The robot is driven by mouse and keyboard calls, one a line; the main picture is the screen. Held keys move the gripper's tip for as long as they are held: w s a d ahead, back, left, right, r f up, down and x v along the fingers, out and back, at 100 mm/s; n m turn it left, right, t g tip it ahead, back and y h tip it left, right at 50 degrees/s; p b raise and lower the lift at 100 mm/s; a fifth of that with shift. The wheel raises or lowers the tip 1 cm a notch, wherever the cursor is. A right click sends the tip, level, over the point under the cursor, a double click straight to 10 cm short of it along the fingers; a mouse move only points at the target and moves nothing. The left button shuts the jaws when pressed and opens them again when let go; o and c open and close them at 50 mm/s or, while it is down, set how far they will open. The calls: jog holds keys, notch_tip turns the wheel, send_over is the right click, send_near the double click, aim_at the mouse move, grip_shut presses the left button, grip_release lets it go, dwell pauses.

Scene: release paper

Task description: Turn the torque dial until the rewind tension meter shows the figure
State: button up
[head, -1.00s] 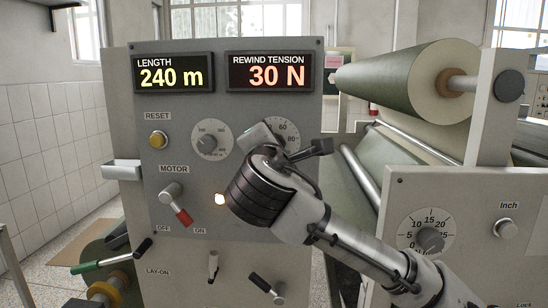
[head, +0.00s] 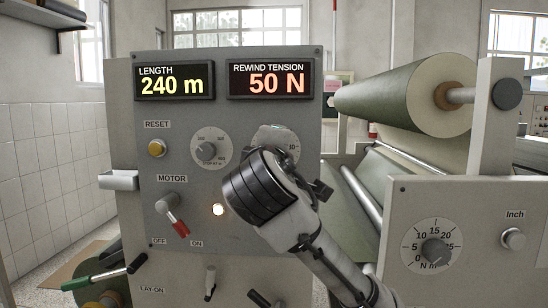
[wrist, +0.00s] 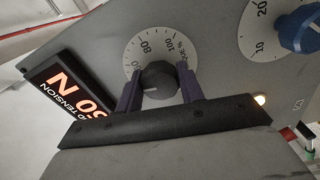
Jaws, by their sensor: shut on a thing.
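The torque dial has a light round scale plate (wrist: 137,57) and a dark knob (wrist: 158,80) in the wrist view. My gripper (wrist: 161,90) is shut on this knob, one finger on each side. In the head view my gripper hides the knob, and only the upper part of the scale plate (head: 284,132) shows. The rewind tension meter (head: 271,80) reads 50 N in orange digits. It also shows, turned over, at the left of the wrist view (wrist: 70,95). A small light mark shows on the knob, but its exact scale figure is unclear.
The length display (head: 174,82) reads 240 m. A second dial (head: 208,150) sits left of my gripper. The yellow reset button (head: 157,148), red-tipped motor lever (head: 171,211) and a lit lamp (head: 218,209) are nearby. A large paper roll (head: 410,95) stands right.

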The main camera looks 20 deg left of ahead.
jog(key=shift+f+m, duration=0.1)
jog(key=shift+m, duration=0.2)
jog(key=o, duration=1)
jog(key=shift+b+v, duration=1.55)
jog(key=shift+v, duration=5.4)
